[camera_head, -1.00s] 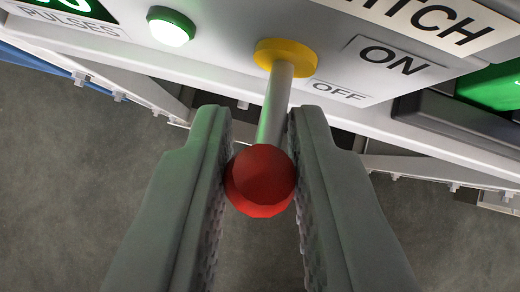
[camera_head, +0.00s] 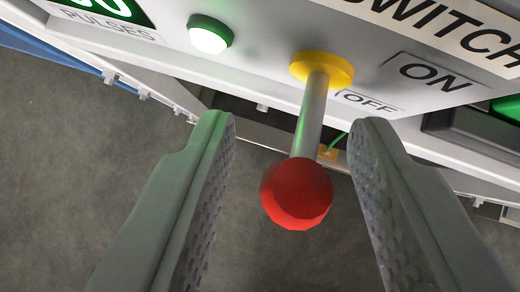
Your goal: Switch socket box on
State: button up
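The socket box's switch is a lever with a red knob (camera_head: 297,193) on a grey rod (camera_head: 312,115), set in a yellow round base (camera_head: 322,69) on the white panel. The rod slants down from the base in the picture, with the knob at its lower end. Labels "ON" (camera_head: 432,75) and "OFF" (camera_head: 371,103) are right of the base, ON above OFF. My gripper (camera_head: 290,140) is open, with one finger on each side of the lever. Visible gaps separate both fingers from the knob and rod.
A lit white-green round button (camera_head: 210,35) is on the panel left of the lever. A "PULSES" label (camera_head: 105,22) with a green display is at the upper left. Grey floor shows below, with a blue edge (camera_head: 50,45) at the left.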

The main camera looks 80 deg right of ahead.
dwell(0.3)
jog(key=v, duration=1.7)
jog(key=shift+s, duration=0.2)
jog(key=shift+a, duration=0.15)
jog(key=s+d+r+t+y, duration=0.1)
jog(key=s+r+t, duration=0.35)
jog(key=r, duration=0.85)
jog(key=s+d+r+t+y, duration=0.1)
jog(key=s+r+t, duration=0.3)
jog(key=r, duration=0.9)
jog(key=s+r+n+t, duration=0.1)
jog(key=s+r, duration=0.4)
jog(key=s, duration=0.7)
jog(key=s+d+r+n, duration=0.1)
jog(key=s+r, duration=0.5)
jog(key=s, duration=0.7)
jog(key=shift+d+n+t+y, duration=0.3)
jog(key=shift+t+y, duration=0.05)
jog(key=shift+y, duration=0.05)
